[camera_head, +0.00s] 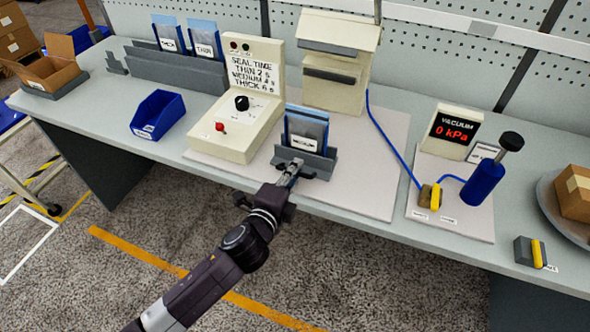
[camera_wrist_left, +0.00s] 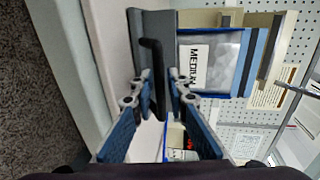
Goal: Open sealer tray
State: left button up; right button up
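The grey sealer tray (camera_head: 317,165) sits at the front of the pale board, right of the sealer control box (camera_head: 237,125). A clear pouch with blue edges (camera_head: 306,124) stands in it; its label reads MEDIUM in the left wrist view (camera_wrist_left: 213,60). My left gripper (camera_head: 290,172) is at the tray's front. In the left wrist view, the tray's dark hooked handle (camera_wrist_left: 152,58) lies between the two fingertips (camera_wrist_left: 160,88). The fingers stand apart on either side of it, and a firm grip is not evident. My right gripper is not in view.
The cream sealer press (camera_head: 338,62) stands behind the tray. A blue bin (camera_head: 157,115) is left of the control box. A blue hose (camera_head: 392,140) runs right to the vacuum gauge (camera_head: 450,133) and blue pump (camera_head: 482,183). The bench's front edge is close below the gripper.

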pick_arm(q)
jog(key=shift+o, duration=0.8)
jog(key=v, duration=1.2)
jog(key=s+a+f+n+g+y, duration=0.1)
jog(key=s+a+f+n+g, duration=0.2)
jog(key=f, duration=0.8)
jog(key=s+a+f+n+g+y, duration=0.15)
jog(key=a+f, duration=0.25)
jog(key=f, duration=0.7)
jog(key=s+a+f+n+g+y, duration=0.15)
jog(key=a+f+n, duration=0.25)
jog(key=f, duration=0.7)
jog(key=s+a+f+n+g, duration=0.4)
jog(key=s+f+n, duration=0.1)
jog(key=s+f, duration=0.8)
jog(key=s+f+n+g, duration=0.2)
jog(key=s+f, duration=0.2)
jog(key=s, duration=0.6)
jog(key=s+a+f+n+g, duration=0.1)
jog(key=s+f+n, duration=0.2)
jog(key=s, duration=0.8)
notch_tip(320, 180, down, 3)
jog(key=shift+a+r+n+g+y, duration=0.2)
jog(key=shift+n+g+y, duration=0.15)
jog(key=shift+g+y, duration=0.05)
